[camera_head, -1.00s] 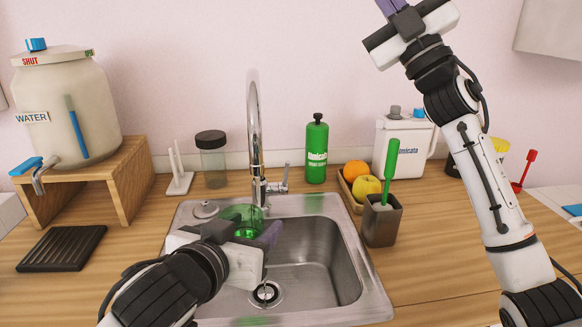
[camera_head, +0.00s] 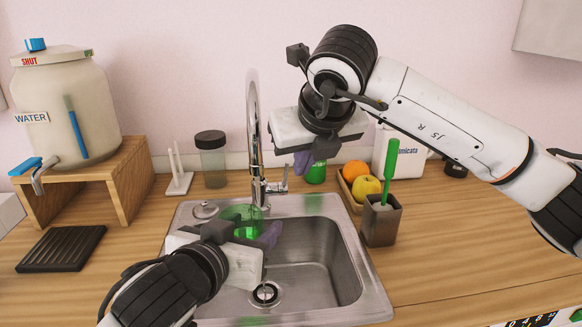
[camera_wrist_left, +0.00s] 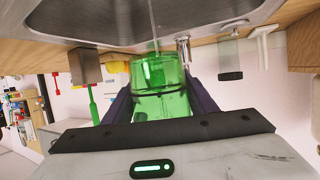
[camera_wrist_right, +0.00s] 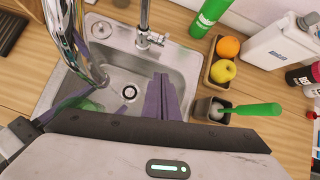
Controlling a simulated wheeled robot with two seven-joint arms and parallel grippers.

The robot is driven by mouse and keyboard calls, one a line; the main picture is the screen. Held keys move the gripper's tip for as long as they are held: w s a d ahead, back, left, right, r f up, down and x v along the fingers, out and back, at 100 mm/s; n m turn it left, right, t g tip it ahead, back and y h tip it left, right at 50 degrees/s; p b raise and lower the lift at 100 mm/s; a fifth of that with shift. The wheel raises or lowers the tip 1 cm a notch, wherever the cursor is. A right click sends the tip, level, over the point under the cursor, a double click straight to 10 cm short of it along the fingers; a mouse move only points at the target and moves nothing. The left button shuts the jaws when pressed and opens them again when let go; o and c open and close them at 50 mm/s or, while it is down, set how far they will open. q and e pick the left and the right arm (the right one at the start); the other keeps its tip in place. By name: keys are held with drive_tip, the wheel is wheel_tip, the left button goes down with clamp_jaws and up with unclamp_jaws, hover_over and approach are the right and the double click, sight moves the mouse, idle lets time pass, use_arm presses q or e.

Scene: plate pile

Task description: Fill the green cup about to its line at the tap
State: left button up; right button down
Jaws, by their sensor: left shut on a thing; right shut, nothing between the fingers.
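The green see-through cup (camera_head: 240,214) is held over the left side of the sink (camera_head: 345,262), close to the tap (camera_head: 253,130). My left gripper (camera_head: 256,238) is shut on it; the left wrist view shows the cup (camera_wrist_left: 160,78) between both fingers, with a dark line around it.
A brush holder (camera_head: 381,222), an orange (camera_head: 355,170) and a yellow apple (camera_head: 366,186) stand right of the sink. The green bottle (camera_head: 316,174) is partly hidden by my right arm. A water tank (camera_head: 70,105) and dark rack (camera_head: 62,249) are at left.

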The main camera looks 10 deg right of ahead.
approach(284, 178)
wheel_tip(284, 178, down, 2)
drive_tip(key=w, duration=0.1)
drive_tip(key=shift+w+d+f, duration=0.15)
drive_tip(key=shift+d+f, duration=0.05)
drive_tip(key=shift+d, duration=0.05)
idle(0.5)
